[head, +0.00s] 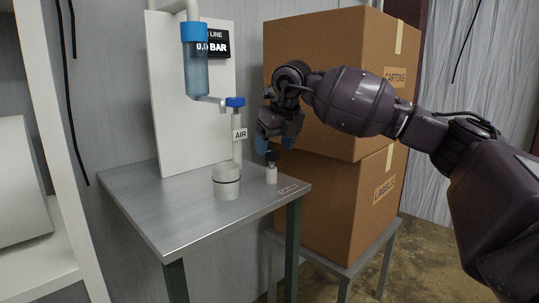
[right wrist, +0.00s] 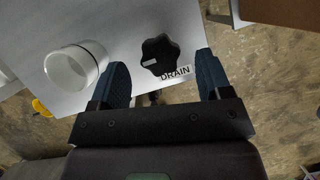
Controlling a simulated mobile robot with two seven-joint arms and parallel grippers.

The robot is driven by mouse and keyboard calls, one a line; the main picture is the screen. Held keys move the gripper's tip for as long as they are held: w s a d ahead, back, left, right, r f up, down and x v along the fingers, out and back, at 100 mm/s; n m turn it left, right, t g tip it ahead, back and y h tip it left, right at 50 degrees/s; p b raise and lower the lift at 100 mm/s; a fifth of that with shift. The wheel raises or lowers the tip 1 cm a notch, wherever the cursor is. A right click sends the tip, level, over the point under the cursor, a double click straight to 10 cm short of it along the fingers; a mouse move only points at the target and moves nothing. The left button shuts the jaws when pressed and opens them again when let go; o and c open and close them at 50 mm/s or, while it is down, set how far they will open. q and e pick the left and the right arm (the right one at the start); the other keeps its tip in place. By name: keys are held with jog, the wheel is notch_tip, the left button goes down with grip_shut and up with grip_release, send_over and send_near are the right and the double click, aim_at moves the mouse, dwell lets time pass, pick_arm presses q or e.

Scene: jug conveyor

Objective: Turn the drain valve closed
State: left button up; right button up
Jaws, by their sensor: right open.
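The drain valve (head: 272,174) is a short white post with a black knob, near the right front corner of the metal table. In the right wrist view, its black lobed knob (right wrist: 160,52) has a pale mark and a "DRAIN" label beside it. My right gripper (head: 275,142) points down just above the knob. Its blue fingers are open, one to each side of the knob in the wrist view, with gaps between. I cannot tell whether the fingertips reach down to knob height. My left gripper is not in view.
A gauge panel (head: 170,120) reads about 0.0 BAR. Stacked cartons (head: 330,215) stand close behind on the right.

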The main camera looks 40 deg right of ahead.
jog(key=shift+x, duration=1.1)
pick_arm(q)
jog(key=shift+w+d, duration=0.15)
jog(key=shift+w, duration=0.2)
pick_arm(e)
jog(key=shift+c, duration=0.3)
jog(key=c, duration=0.9)
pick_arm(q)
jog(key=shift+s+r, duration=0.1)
pick_arm(e)
jog(key=shift+o, duration=0.2)
jog(key=shift+r, duration=0.1)
